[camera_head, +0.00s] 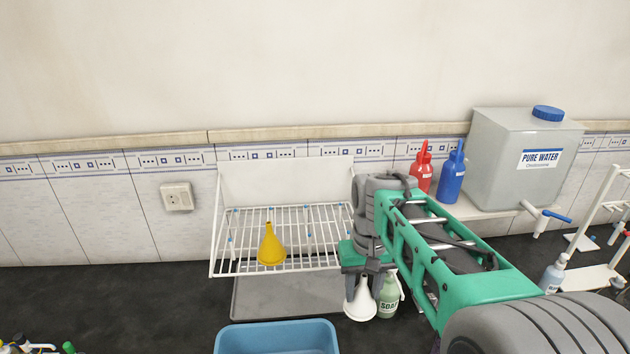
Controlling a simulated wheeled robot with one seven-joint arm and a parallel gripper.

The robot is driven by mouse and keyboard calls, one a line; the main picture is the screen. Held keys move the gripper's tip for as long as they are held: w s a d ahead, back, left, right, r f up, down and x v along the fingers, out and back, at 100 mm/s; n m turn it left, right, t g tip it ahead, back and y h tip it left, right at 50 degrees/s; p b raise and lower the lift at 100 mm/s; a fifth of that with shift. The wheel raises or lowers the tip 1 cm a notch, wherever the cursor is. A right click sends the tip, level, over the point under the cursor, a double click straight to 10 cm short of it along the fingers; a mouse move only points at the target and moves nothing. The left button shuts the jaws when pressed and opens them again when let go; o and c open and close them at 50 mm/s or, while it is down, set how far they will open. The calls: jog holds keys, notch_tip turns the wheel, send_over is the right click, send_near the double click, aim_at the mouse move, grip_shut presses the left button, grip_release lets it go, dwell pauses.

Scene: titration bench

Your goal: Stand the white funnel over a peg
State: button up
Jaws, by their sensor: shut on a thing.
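The white funnel (360,301) hangs in my gripper (363,284), wide mouth down and stem up between the fingers. My gripper is shut on it, in front of the right end of the white wire drying rack (222,243). The rack has several blue-tipped pegs (308,228) standing up from its wire shelf. A yellow funnel (271,246) stands mouth down on the rack's left part. My arm hides the right end of the rack.
A green soap bottle (389,297) stands close to the right of the funnel. A blue basin (277,338) is in front of a grey drip tray (270,297). Red (421,169) and blue (452,175) bottles and a water tank (510,170) stand at right.

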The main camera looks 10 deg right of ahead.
aim_at(349, 233)
jog(key=w+r+n+p, duration=0.3)
jog(key=w+r+p, duration=0.1)
jog(key=w+r, duration=1.15)
notch_tip(349, 233, down, 12)
jog(key=b, duration=1)
jog(key=shift+s, duration=0.1)
jog(key=o, duration=1.1)
